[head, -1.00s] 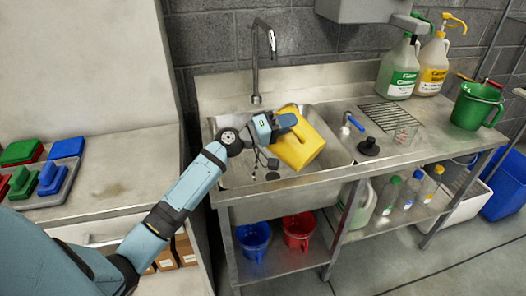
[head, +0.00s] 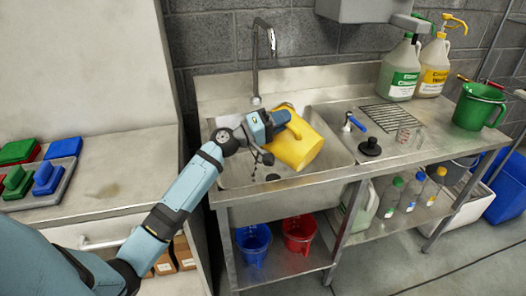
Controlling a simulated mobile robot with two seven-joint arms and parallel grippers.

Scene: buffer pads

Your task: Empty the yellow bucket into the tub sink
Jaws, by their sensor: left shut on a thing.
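The yellow bucket (head: 303,147) is tilted on its side over the right part of the tub sink (head: 233,173). My left gripper (head: 277,122) is shut on the bucket at its upper left side, and the fingers are partly hidden by the wrist and the bucket. The bucket's opening is turned away from view, so its contents cannot be seen. The sink's floor and a dark drain show to the left of and below the bucket. My right gripper is not in view.
A tall faucet (head: 256,68) rises behind the sink. A blue-handled brush (head: 354,122), a black plunger-like piece (head: 370,147) and a green bucket (head: 479,107) stand on the right counter. Blue (head: 253,240) and red (head: 299,232) buckets sit on the shelf below.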

